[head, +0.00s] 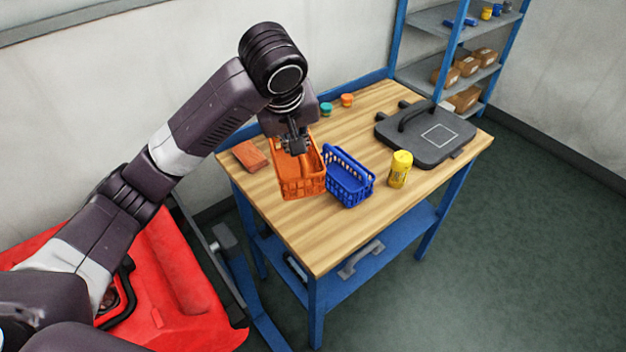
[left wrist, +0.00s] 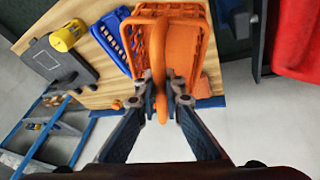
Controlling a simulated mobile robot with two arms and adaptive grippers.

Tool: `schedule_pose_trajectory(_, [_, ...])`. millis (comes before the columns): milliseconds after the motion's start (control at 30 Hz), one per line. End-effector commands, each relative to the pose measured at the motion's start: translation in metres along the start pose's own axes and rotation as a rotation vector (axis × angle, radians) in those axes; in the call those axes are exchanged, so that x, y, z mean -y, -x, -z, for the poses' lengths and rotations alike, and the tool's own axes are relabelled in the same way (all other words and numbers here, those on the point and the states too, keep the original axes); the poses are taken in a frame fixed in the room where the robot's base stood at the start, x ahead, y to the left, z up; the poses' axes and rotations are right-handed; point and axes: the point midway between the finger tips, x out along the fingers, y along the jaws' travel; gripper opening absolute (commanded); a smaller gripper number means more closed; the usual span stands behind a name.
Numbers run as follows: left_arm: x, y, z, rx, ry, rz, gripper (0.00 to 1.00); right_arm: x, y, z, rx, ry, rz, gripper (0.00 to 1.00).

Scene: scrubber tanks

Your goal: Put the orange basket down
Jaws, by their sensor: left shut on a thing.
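The orange basket (head: 303,187) is at the left part of the wooden table top, upright in the head view. My left gripper (head: 293,148) comes down over it from above. In the left wrist view my left gripper (left wrist: 162,98) is shut on the upright handle of the orange basket (left wrist: 133,48), with a finger on each side. I cannot tell whether the basket's bottom touches the table or hangs just above it. My right gripper is not in view.
The blue basket (head: 347,183) stands close to the right of the orange one. A reddish block (head: 250,156) lies to its left. A yellow can (head: 400,169) and a dark grey case (head: 428,137) are farther right. The table's front strip (head: 318,238) is bare.

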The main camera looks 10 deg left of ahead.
Motion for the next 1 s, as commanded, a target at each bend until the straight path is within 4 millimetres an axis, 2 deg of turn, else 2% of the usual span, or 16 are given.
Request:
schedule_pose_trajectory(33, [0.004, -0.013, -0.006, 0.003, 0.0, 0.004, 0.0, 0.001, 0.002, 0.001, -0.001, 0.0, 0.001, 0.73])
schedule_pose_trajectory(200, [0.013, -0.053, -0.022, 0.001, -0.002, 0.004, 0.0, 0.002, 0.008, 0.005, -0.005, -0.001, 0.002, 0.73])
schedule_pose_trajectory(333, [0.017, -0.076, -0.032, 0.0, -0.002, 0.0, 0.0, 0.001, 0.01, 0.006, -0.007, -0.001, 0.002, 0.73])
schedule_pose_trajectory(567, [0.021, -0.096, -0.04, -0.001, -0.003, -0.001, 0.0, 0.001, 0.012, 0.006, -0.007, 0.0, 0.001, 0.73])
schedule_pose_trajectory(800, [0.028, -0.126, -0.052, -0.001, -0.002, -0.001, 0.0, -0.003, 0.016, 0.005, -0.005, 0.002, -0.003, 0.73])
schedule_pose_trajectory(1000, [0.028, -0.131, -0.054, -0.002, -0.003, -0.004, 0.0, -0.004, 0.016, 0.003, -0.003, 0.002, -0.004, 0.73])
